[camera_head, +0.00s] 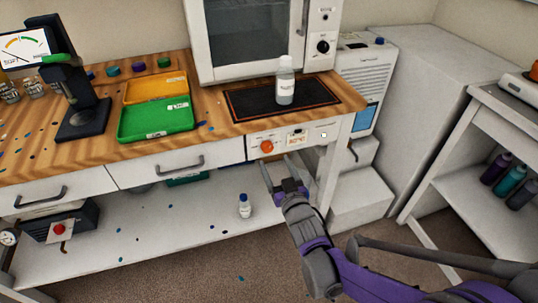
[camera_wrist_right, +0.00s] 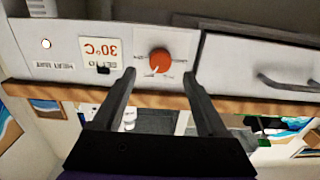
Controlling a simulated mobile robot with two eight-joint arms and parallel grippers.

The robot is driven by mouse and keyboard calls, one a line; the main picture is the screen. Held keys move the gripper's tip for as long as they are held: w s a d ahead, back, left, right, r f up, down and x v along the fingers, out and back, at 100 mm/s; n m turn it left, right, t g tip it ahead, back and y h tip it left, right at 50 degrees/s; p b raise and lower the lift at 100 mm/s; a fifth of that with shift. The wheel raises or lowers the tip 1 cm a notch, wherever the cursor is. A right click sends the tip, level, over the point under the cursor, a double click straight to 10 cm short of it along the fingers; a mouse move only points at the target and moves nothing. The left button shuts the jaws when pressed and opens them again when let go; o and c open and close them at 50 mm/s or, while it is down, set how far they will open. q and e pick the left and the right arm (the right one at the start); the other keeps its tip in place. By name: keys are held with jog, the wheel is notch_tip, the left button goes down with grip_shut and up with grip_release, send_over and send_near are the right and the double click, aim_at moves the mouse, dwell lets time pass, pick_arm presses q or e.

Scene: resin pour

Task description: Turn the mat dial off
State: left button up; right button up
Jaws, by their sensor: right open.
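The mat dial (camera_head: 266,147) is an orange-red round knob on a white control panel at the table's front edge. In the right wrist view the dial (camera_wrist_right: 159,61) has a pale pointer mark and sits beside a "SET TO 30°C" label (camera_wrist_right: 101,50). My right gripper (camera_head: 276,164) is open just in front of and below the dial. In the right wrist view its fingertips (camera_wrist_right: 160,74) lie on either side of the dial, apparently not touching it. The black heat mat (camera_head: 245,105) lies on the table above the panel with a clear bottle (camera_head: 285,88) on it. My left gripper is not in view.
A drawer (camera_head: 178,162) with a handle is left of the panel. A white oven (camera_head: 245,40) stands behind the mat. Green (camera_head: 156,120) and yellow trays lie to the left. A small bottle (camera_head: 244,206) stands on the lower shelf. Another bench is at the right.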

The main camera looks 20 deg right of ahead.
aim_at(268, 150)
jog(key=w+b, duration=0.1)
jog(key=w, duration=0.4)
jog(key=shift+w+a, duration=0.1)
jog(key=shift+w, duration=0.1)
grip_shut()
